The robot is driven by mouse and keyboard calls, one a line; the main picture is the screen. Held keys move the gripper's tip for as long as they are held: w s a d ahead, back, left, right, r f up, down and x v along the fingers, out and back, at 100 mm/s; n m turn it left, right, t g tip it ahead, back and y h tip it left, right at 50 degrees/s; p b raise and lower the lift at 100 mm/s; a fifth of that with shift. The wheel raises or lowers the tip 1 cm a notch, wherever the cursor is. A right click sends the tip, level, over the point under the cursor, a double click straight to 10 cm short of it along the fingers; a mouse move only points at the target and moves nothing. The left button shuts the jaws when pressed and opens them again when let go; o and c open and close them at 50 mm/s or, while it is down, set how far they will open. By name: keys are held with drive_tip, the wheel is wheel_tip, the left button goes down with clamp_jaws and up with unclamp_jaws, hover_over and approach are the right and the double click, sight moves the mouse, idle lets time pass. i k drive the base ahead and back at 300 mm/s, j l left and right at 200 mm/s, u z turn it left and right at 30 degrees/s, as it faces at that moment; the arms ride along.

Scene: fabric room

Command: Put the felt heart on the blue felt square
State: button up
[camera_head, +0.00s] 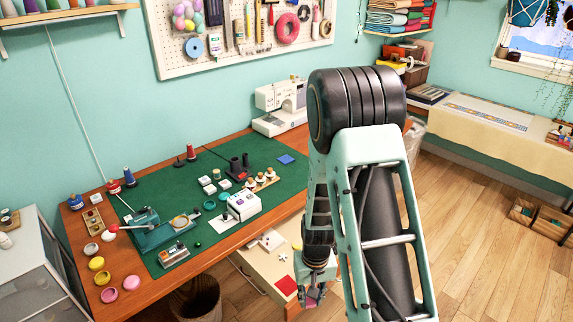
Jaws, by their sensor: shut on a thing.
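The blue felt square (286,159) lies flat and bare on the green mat, near the back right of the desk. My gripper (314,298) is low in front of the desk's right side, beside the pulled-out drawer, well below and in front of the square. It points down and is shut on a small pinkish thing, mostly hidden by the fingers. It is probably the felt heart, but its shape cannot be made out. No other heart shows.
The green mat (150,197) holds a white box, spools and small tools left of the square. A sewing machine (281,104) stands behind it. The open drawer (262,262) holds a red square (286,285). My arm hides the desk's right end.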

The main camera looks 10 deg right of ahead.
sight(285, 159)
drive_tip(key=k+u, duration=0.15)
drive_tip(key=u, duration=0.2)
drive_tip(key=k+u, duration=0.1)
drive_tip(key=u, duration=1.25)
drive_tip(key=l, duration=3.95)
drive_tip(key=i+u, duration=0.05)
drive_tip(key=i, duration=0.1)
